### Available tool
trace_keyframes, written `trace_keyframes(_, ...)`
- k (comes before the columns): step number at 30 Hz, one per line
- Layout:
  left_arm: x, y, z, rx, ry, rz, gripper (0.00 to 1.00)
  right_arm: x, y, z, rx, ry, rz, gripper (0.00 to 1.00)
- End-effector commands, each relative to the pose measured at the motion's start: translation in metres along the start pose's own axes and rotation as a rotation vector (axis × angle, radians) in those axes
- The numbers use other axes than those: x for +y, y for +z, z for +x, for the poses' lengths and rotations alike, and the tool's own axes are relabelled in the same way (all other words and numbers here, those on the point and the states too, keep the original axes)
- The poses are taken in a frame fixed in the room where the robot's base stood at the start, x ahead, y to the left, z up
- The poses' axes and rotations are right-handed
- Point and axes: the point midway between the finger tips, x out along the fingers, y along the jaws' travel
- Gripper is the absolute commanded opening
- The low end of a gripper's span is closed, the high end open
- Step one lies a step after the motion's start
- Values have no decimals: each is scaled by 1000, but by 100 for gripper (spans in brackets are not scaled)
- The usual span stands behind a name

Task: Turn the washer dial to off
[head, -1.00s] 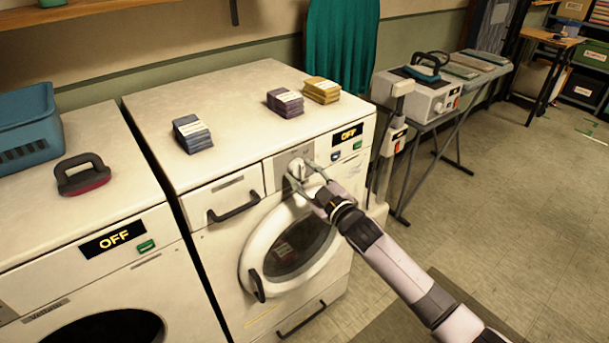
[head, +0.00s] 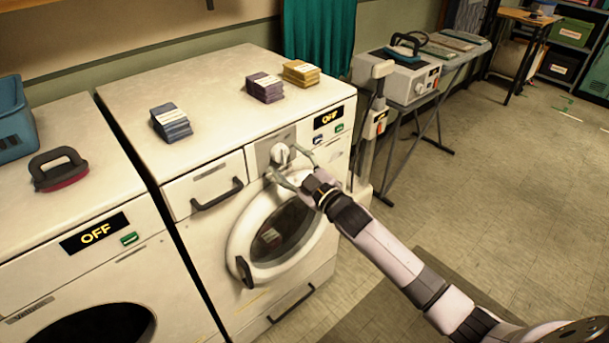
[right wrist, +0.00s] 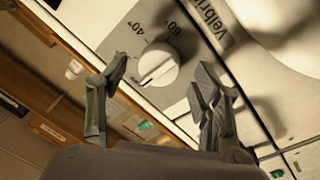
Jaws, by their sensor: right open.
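My left gripper is not in view.
A second washer (head: 70,270), also reading OFF, stands at the left with a dark-handled brush (head: 60,170) and blue basket (head: 12,120) on top. Several small stacks lie on the dial washer. An ironing board stands behind at right; the floor (head: 490,190) at right is clear.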

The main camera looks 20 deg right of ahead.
Motion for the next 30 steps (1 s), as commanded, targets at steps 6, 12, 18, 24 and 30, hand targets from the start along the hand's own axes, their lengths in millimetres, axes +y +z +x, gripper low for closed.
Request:
trace_keyframes(6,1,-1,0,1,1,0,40,-1,1,-46,-3,-3,-1,59)
trace_keyframes(12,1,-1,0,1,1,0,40,-1,0,-83,-1,-2,-1,59)
trace_keyframes(18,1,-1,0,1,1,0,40,0,0,-101,-1,-1,-1,59)
trace_keyframes(24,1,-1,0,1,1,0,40,0,0,-105,0,-1,-1,59)
trace_keyframes(30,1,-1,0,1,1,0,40,0,0,-105,0,-1,-1,59)
